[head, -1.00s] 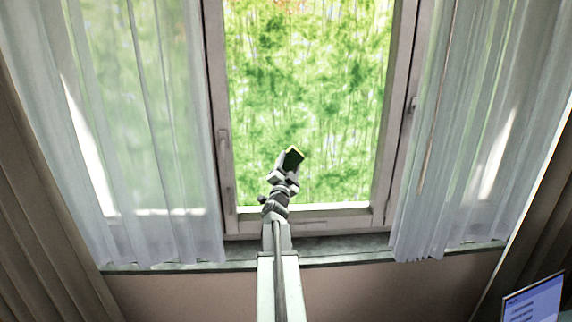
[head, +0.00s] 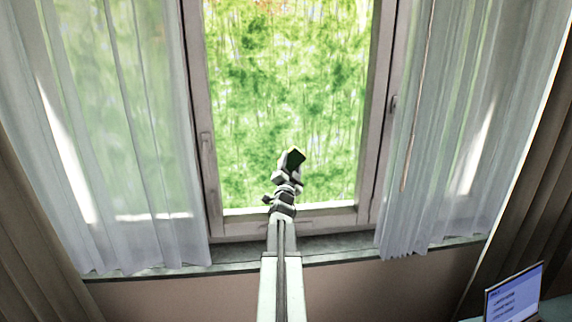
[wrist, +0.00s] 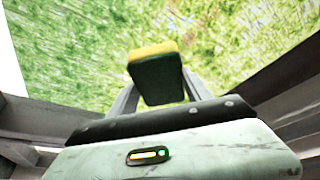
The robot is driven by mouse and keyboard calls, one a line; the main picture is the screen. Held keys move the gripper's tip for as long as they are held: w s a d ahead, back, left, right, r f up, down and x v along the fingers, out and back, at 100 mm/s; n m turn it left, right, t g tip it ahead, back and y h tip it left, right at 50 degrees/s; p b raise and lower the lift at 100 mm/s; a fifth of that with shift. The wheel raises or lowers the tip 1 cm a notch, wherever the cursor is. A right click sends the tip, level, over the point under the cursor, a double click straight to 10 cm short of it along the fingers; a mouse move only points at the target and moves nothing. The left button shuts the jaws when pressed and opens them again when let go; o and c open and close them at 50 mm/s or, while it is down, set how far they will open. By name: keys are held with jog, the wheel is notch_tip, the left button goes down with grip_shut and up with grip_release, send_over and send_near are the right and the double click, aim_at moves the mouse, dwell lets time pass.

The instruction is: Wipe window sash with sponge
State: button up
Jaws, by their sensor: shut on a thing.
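The window sash (head: 369,110) is a pale grey-brown frame around a large pane with green foliage behind it. My gripper (head: 291,165) is raised in front of the lower part of the pane. It is shut on the sponge (head: 296,158), which looks dark green in the head view. In the wrist view the sponge (wrist: 157,80) is green with a yellow layer along its top edge, held between the two fingers. Dark frame parts show at both lower sides of the wrist view. I cannot tell whether the sponge touches the glass or frame.
Sheer white curtains hang left (head: 120,150) and right (head: 440,130) of the window. A window handle (head: 206,155) sits on the left frame side. A sill (head: 330,247) runs below. A laptop (head: 514,293) stands at the lower right.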

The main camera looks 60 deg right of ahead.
aim_at(300, 162)
jog(key=shift+s+d, duration=0.1)
jog(key=shift+s+d+r, duration=0.1)
jog(key=shift+s+d, duration=0.9)
jog(key=shift+s, duration=0.2)
jog(key=shift+w+a, duration=1.05)
jog(key=shift+w, duration=0.35)
jog(key=shift+w+a, duration=1)
jog(key=shift+w, duration=0.35)
jog(key=shift+w+a, duration=1.05)
jog(key=shift+w, duration=0.35)
jog(key=shift+w, duration=0.15)
jog(key=shift+w+a, duration=0.45)
jog(key=shift+w, duration=0.25)
jog(key=shift+w+a, duration=0.45)
jog(key=shift+w, duration=0.2)
jog(key=shift+a, duration=0.1)
jog(key=shift+s+a, duration=0.9)
jog(key=shift+a, duration=0.25)
jog(key=shift+s+a, duration=0.9)
jog(key=shift+a, duration=0.25)
